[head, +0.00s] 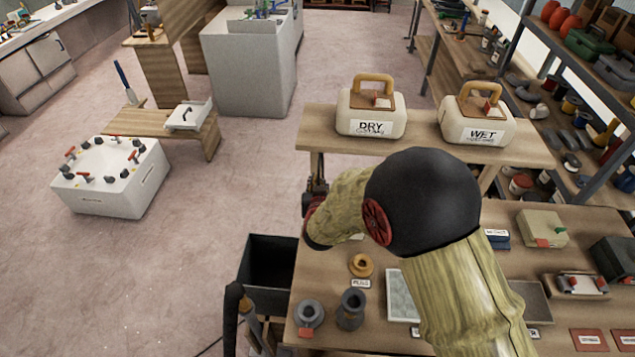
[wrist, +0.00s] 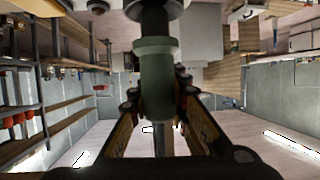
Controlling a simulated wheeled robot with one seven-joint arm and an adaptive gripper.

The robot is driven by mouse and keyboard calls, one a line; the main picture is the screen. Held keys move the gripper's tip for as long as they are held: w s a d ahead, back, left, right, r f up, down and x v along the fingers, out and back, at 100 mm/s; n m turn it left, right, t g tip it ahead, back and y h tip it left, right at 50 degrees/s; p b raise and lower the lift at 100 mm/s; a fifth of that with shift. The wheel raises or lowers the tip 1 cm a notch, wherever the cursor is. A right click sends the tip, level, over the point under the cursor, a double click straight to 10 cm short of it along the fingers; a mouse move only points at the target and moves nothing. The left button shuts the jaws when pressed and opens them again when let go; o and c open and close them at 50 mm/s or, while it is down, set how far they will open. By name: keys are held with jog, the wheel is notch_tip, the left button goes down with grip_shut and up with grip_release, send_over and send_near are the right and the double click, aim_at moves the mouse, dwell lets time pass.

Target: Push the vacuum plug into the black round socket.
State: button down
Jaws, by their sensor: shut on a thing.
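In the wrist view my gripper (wrist: 160,140) is closed around a grey-green cylindrical piece (wrist: 157,85) with a wider collar, which looks like the vacuum plug. A black round part (wrist: 153,12) sits at its far end at the top edge; I cannot tell whether this is the socket or part of the held piece. In the head view my gripper (head: 315,195) shows only in part, beside the left end of the raised wooden shelf. My arm hides most of it and the held piece. No black round socket can be made out for certain in the head view.
The DRY canister (head: 371,110) and WET canister (head: 477,117) stand on the raised shelf (head: 320,135). Grey round fittings (head: 351,309) and a brass ring (head: 361,265) sit on the lower bench. A black bin (head: 262,298) stands left of it.

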jog(key=shift+f+b, duration=0.75)
jog(key=shift+f, duration=0.2)
jog(key=shift+s+d+f, duration=0.1)
jog(key=shift+s+f, duration=0.2)
jog(key=shift+f, duration=0.35)
jog(key=c, duration=2.1)
grip_release()
jog(key=shift+w, duration=0.1)
jog(key=shift+c, duration=0.2)
jog(key=shift+o, duration=0.7)
jog(key=shift+w, duration=0.1)
jog(key=o, duration=0.4)
jog(key=shift+r, duration=0.25)
jog(key=shift+r, duration=0.15)
jog(key=v, duration=1.2)
